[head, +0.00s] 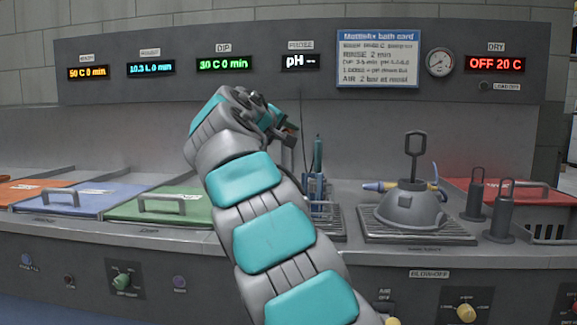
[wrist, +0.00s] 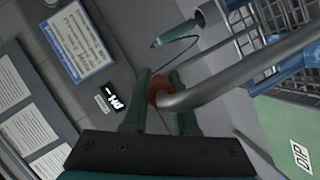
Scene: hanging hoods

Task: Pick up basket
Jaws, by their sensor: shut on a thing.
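The basket is a wire frame with blue parts (wrist: 300,75) at the right edge of the wrist view, partly cut off. A bent grey metal handle (wrist: 235,72) runs from its side to my gripper (wrist: 160,92). My gripper's two dark green fingers are shut on an orange-brown grip on the handle. In the head view my gripper (head: 285,132) is above the counter, in front of the back panel, and small in the picture. My arm hides most of what is below it there, so I cannot tell whether the basket is lifted.
A teal probe (head: 318,155) stands upright close to the right of my gripper. A metal hood (head: 410,208) sits on a rack farther right, beside dark cylinders (head: 503,215). Green (head: 160,207), blue (head: 78,198) and red (head: 510,190) lids cover baths. The back panel (head: 230,92) is close behind.

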